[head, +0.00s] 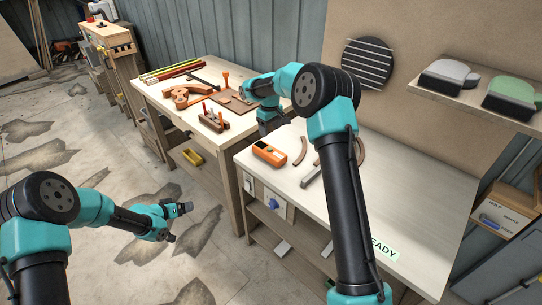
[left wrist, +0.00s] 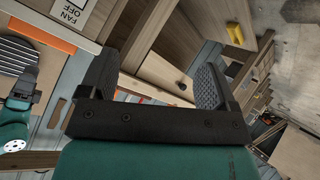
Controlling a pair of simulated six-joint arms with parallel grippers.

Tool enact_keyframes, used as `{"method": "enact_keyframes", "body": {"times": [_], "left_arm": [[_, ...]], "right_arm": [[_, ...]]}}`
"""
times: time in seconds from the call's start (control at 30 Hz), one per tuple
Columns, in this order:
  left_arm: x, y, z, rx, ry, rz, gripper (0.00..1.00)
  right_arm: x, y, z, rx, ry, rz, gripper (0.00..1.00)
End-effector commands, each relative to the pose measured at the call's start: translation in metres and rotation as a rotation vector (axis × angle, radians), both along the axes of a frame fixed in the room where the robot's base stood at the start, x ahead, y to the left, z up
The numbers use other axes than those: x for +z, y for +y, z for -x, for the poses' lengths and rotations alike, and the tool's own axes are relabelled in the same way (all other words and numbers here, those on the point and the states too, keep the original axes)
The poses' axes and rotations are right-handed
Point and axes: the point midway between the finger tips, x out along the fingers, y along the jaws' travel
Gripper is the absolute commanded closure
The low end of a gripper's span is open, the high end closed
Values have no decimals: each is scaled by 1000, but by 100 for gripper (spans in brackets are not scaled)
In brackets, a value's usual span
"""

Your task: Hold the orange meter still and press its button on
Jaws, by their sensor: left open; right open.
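The orange meter (head: 269,153) lies flat on the pale workbench (head: 420,200), near its front left corner. It has a dark patch on its face; its button is too small to make out. My left gripper (head: 180,221) is open and empty, out over the floor to the left of the bench and well away from the meter. Its two black fingers show spread apart in the left wrist view (left wrist: 153,80). My right gripper (head: 269,125) is open above the bench, just behind the meter and apart from it. Its fingertips are small and partly hidden.
Curved brown strips (head: 300,151) and a grey bar (head: 310,175) lie right of the meter. A READY label (head: 384,250) is at the bench's front. A second table (head: 205,78) with tools stands behind left.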

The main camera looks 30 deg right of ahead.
Motion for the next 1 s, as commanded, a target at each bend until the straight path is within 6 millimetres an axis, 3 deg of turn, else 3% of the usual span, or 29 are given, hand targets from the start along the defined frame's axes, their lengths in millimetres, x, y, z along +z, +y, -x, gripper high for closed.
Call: {"method": "enact_keyframes", "body": {"times": [0.2,0.43,0.8,1.0], "left_arm": [[33,-74,-32,-156,-126,44,17],[71,-153,-48,-337,-245,71,17],[124,-278,-33,-655,-419,44,17],[136,-312,-21,-752,-467,12,17]], "right_arm": [[0,0,0,0,0,0,36],[0,0,0,0,0,0,36],[0,0,0,0,0,0,36],[0,0,0,0,0,0,36]]}}
